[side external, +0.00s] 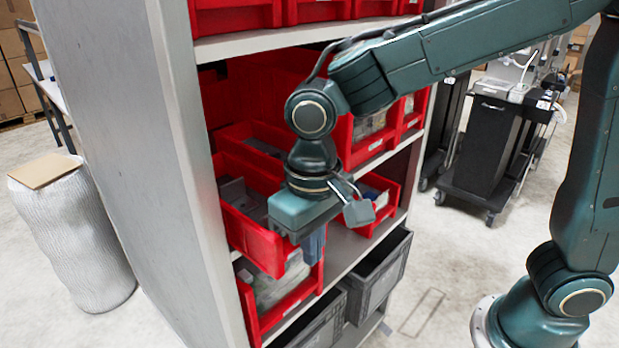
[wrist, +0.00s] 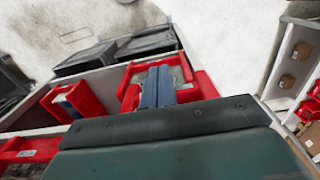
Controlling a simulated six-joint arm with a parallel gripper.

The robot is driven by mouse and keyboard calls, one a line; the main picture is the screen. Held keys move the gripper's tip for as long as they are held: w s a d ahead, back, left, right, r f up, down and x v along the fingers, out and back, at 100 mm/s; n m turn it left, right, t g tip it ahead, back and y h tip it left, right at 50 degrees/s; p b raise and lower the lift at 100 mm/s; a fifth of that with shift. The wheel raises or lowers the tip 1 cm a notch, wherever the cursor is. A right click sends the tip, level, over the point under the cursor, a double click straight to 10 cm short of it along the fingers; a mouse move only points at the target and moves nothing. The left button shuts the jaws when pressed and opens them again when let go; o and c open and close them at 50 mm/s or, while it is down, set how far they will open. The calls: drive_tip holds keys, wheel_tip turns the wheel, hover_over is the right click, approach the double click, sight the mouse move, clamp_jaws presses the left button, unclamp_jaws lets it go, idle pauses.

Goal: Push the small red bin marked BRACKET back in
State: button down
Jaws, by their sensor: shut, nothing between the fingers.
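Several red bins stand in the shelf, and no marking reading BRACKET is legible in either view. One small red bin (side external: 258,238) juts out of the middle shelf toward the front, with grey parts inside. My gripper (side external: 314,246) is shut and empty, pointing down by the right side of this bin's front end; I cannot tell whether they touch. The hand hides part of the bin. In the wrist view the closed blue-grey fingers (wrist: 159,86) stand in front of red bin walls.
A lower red bin (side external: 262,320) with bagged items sits below the jutting bin. Another red bin (side external: 383,192) stands to the right on the middle shelf. Grey crates (side external: 375,277) are at the bottom. The grey shelf side panel (side external: 185,120) bounds the left.

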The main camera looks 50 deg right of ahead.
drive_tip(key=w, duration=0.9)
drive_tip(key=shift+w, duration=0.35)
drive_tip(key=shift+s, duration=0.15)
drive_tip(key=shift+s, duration=1.95)
wheel_tip(320, 180, up, 10)
